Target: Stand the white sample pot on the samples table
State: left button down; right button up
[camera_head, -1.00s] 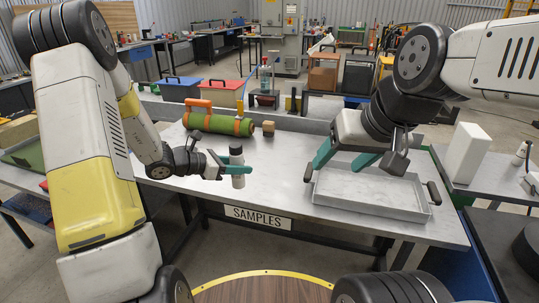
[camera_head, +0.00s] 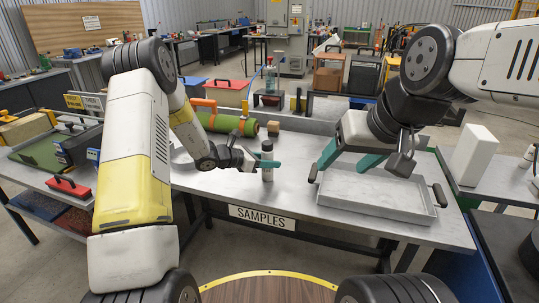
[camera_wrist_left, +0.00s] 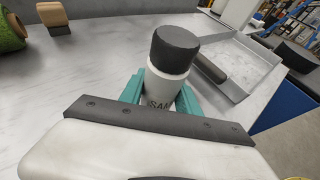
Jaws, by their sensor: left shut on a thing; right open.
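The white sample pot (camera_head: 267,166) has a dark cap and stands upright at the samples table (camera_head: 225,183), left of the grey tray. In the left wrist view the pot (camera_wrist_left: 165,85) shows its dark cap and part of its lettering. My left gripper (camera_head: 265,166) is shut on the pot, with its teal fingers on either side of the body. The pot's base looks at or just above the table top; I cannot tell if it touches. My right gripper (camera_head: 345,166) is open and empty above the grey tray.
The grey tray (camera_head: 370,206) with dark handles lies on the right of the table. A green turf roll (camera_head: 222,123) with orange straps and a small wooden block (camera_head: 273,128) lie behind the pot. A white block (camera_head: 474,155) stands on the right-hand table.

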pick_arm(q)
jog(key=c, duration=0.9)
grip_release()
jog(key=shift+f, duration=0.1)
jog(key=shift+o, duration=0.2)
